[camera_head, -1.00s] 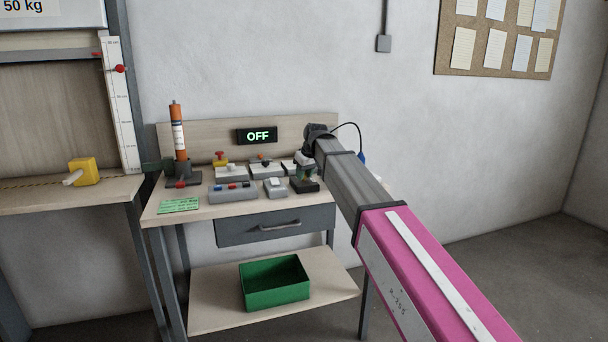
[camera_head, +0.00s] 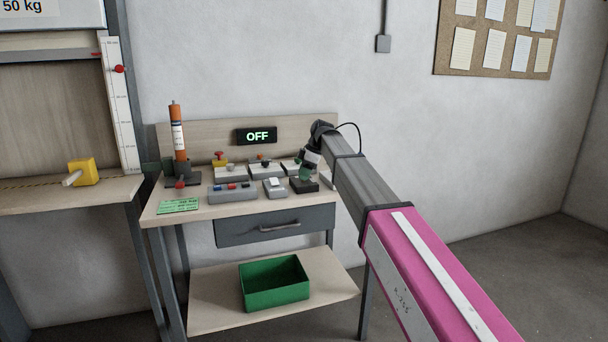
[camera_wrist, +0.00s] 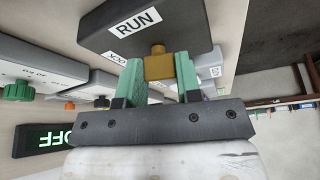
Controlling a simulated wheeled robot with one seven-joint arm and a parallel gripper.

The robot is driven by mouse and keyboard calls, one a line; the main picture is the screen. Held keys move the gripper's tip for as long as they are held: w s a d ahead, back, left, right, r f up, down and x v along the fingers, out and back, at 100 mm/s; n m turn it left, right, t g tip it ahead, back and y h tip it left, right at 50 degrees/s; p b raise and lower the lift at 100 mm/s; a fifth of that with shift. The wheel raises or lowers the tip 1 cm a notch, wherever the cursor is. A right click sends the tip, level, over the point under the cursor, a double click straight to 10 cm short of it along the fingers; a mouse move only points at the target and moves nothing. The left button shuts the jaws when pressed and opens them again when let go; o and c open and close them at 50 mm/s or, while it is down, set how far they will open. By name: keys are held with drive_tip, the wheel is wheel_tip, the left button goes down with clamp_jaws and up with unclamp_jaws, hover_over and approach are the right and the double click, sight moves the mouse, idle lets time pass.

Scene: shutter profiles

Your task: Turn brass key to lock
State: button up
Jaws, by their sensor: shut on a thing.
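The brass key (camera_wrist: 159,66) shows in the wrist view between the two green fingers of my gripper (camera_wrist: 160,75), which is shut on it. The key meets the face of a dark box (camera_wrist: 180,28) with a "RUN" label (camera_wrist: 138,19). A second label, partly hidden by a finger, seems to end in "OCK" (camera_wrist: 122,57). In the head view my gripper (camera_head: 304,174) is tilted over the dark box (camera_head: 308,186) at the right of the bench. The key itself is hidden there.
A display reading "OFF" (camera_head: 257,136) is on the backboard. Other control boxes, such as the grey box with buttons (camera_head: 232,192) and the white rocker switch box (camera_head: 275,187), stand close on the left. A green bin (camera_head: 274,284) sits on the lower shelf.

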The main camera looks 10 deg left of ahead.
drive_tip(key=shift+w+n+g, duration=0.1)
drive_tip(key=shift+n+g, duration=0.4)
drive_tip(key=shift+n, duration=1.1)
drive_tip(key=o, duration=0.9)
drive_tip(key=shift+r, duration=0.1)
drive_tip(key=v, duration=1)
drive_tip(key=shift+w+a+r, duration=0.1)
drive_tip(key=shift+r, duration=0.2)
